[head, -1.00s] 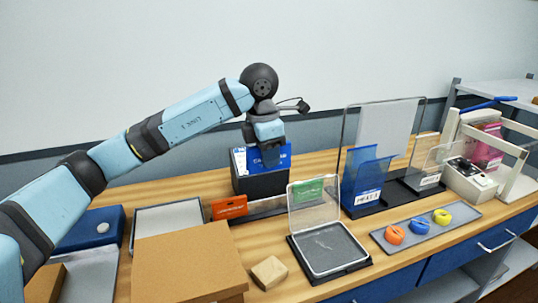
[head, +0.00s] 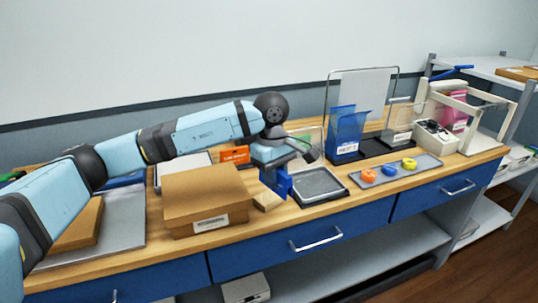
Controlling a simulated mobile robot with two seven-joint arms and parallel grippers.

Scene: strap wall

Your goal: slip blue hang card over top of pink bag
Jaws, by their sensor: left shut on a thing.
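My left gripper (head: 277,166) is shut on the blue hang card (head: 279,182) and holds it above the front part of the counter, between the cardboard box and the grey tray. The card hangs below the jaws, and the gripper hides part of it. A pink bag (head: 455,118) stands far to the right, inside a white frame (head: 481,112) behind a clear panel. The bag is well apart from the card, and the frame partly hides it. My right gripper is not in view.
A cardboard box (head: 203,194) stands left of the card. A dark-edged tray (head: 319,187) lies right of it. A grey tray (head: 392,173) holds orange, blue and yellow rings. Blue pouches (head: 346,128) stand in a rack behind. A white device (head: 435,137) sits before the bag.

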